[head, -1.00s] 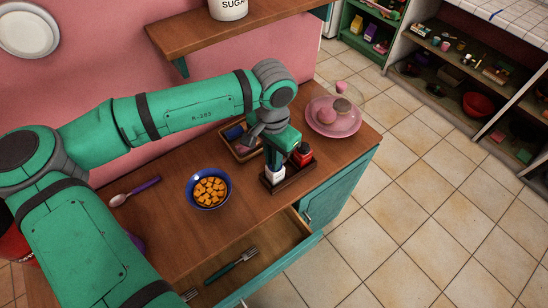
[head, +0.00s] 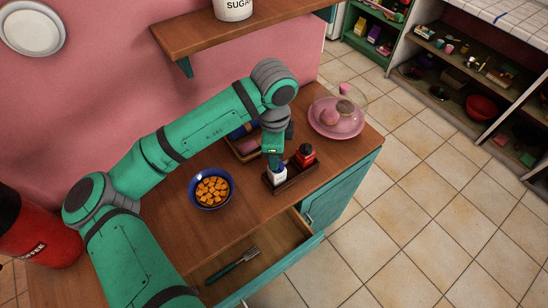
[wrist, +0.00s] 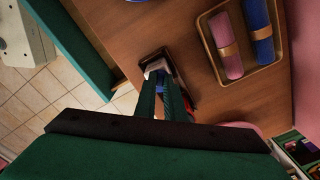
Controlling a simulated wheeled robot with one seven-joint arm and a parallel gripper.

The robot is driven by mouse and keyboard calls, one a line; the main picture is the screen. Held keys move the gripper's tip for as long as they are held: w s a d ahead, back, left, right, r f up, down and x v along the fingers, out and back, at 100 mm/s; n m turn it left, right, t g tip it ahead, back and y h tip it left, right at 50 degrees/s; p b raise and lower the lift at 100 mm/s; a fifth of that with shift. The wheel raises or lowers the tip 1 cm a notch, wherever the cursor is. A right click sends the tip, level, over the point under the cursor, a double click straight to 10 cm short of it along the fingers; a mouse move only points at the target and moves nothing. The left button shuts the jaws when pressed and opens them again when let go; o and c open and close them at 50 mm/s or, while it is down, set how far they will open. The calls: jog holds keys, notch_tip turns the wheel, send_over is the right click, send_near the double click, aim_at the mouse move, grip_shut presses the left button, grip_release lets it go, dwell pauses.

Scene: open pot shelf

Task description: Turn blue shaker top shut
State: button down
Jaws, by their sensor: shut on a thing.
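The blue shaker (head: 277,176) shows as a white body in a small dark wooden tray (head: 296,184) on the counter, below my gripper (head: 275,162). In the wrist view my gripper's two fingers (wrist: 162,103) point down at it. A bit of blue, the shaker top (wrist: 160,88), shows between the fingers. The gripper is shut on this top from above. The fingers hide most of it, so I cannot tell how far it is turned. The shaker looks upright.
A red shaker (head: 305,156) stands close by on the right in the same tray. A pink plate (head: 355,129) lies behind, a blue bowl (head: 192,200) of orange cubes to the left. An open drawer (head: 285,243) with a fork (head: 232,266) juts out in front.

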jog(key=shift+m, duration=0.6)
jog(key=c, duration=1.8)
grip_release()
jog(key=shift+r, duration=0.1)
notch_tip(320, 180, up, 11)
jog(key=shift+f, duration=0.2)
